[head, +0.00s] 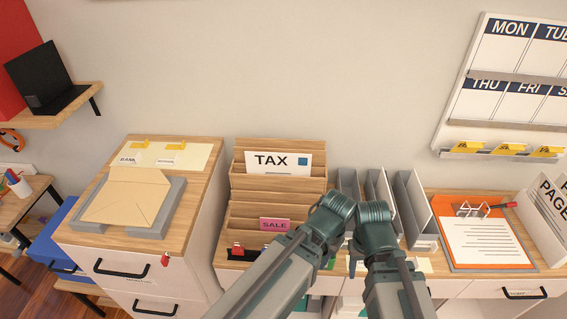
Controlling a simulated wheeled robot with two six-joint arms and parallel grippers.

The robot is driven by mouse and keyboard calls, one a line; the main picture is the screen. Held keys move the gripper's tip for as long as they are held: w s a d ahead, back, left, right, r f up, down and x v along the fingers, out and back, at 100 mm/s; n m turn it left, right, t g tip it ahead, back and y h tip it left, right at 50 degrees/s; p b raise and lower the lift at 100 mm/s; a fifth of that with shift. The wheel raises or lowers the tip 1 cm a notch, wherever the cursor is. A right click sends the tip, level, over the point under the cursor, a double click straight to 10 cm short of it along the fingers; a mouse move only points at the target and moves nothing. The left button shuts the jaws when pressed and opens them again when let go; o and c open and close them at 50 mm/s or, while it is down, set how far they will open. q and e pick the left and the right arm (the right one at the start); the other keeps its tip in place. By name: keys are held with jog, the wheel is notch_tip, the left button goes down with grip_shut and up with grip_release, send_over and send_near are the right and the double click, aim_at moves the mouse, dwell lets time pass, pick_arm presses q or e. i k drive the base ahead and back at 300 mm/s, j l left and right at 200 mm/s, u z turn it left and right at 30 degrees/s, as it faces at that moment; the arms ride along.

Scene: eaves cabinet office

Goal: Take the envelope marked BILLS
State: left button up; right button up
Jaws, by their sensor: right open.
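No marking that reads BILLS can be made out. A plain tan envelope (130,197) lies flap side up in a grey tray (172,205) on the left cabinet. A white envelope marked TAX (271,161) stands in the upper part of a wooden sorter (237,182). A pink piece marked SALE (274,224) is in a lower slot. My arm links rise from the bottom centre and cover the sorter's lower right. My right gripper (352,262) is open, mostly hidden among these links, and holds nothing I can see. My left gripper is not in view.
Grey file holders (412,205) stand right of the sorter. Further right lies an orange clipboard (484,235) with paper. A wall calendar (513,70) hangs above. The left cabinet has small labelled cards and a red tag (166,260). A shelf (62,112) juts out at upper left.

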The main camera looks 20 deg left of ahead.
aim_at(382, 190)
jog(key=i+l+u, duration=0.25)
jog(key=l+u, duration=0.25)
jog(key=l, duration=0.2)
jog(key=i+l+u, duration=0.25)
jog(key=l, duration=0.2)
jog(key=l+u, duration=0.25)
jog(key=k+l, duration=0.05)
jog(key=l, duration=0.05)
